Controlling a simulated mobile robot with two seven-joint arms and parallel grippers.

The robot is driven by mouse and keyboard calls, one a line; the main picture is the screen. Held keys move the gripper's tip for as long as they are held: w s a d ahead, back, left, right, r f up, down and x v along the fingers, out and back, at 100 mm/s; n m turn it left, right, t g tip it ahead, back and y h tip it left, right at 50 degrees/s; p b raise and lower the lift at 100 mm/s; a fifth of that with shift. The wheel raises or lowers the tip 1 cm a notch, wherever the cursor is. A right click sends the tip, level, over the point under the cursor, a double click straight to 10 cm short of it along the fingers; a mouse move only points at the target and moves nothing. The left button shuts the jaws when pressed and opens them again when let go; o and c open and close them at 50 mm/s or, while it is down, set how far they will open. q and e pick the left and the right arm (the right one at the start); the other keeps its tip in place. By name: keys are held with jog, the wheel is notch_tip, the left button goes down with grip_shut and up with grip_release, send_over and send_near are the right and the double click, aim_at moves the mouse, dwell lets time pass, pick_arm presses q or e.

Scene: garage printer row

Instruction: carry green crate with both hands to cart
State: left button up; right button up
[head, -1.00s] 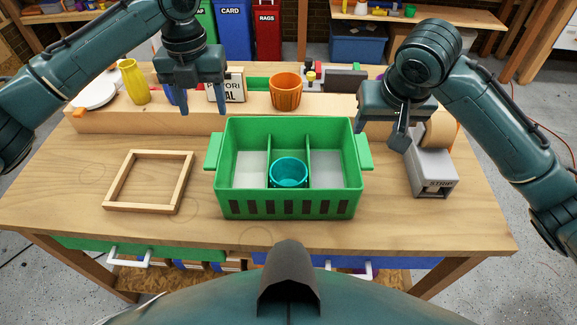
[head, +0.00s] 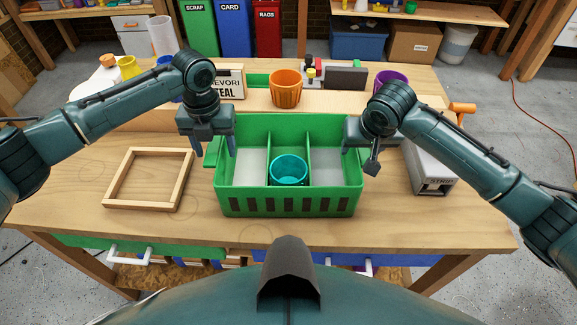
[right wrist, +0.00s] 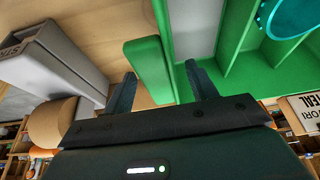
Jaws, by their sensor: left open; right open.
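The green crate (head: 290,207) stands upright on the wooden workbench, with three compartments. A teal cup (head: 289,171) is in its middle compartment. My left gripper (head: 213,150) is open, over the crate's left end by the left handle (head: 213,152). My right gripper (head: 360,160) is open at the crate's right end and hides most of the right handle there. In the right wrist view the open fingers (right wrist: 161,88) point toward the green handle (right wrist: 150,70), one on each side of it in the picture. I cannot tell whether they touch it. The cart is not recognisable in these frames.
A wooden frame (head: 148,178) lies left of the crate. A grey dispenser (head: 431,172) stands to the right. Behind, a raised shelf holds an orange pot (head: 286,88), a purple cup (head: 391,81) and a sign (head: 226,83). Bench space in front of the crate is clear.

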pick_arm(q)
jog(key=shift+f, duration=0.1)
grip_shut()
pick_arm(e)
grip_shut()
jog(key=shift+w, duration=0.1)
dwell(0.3)
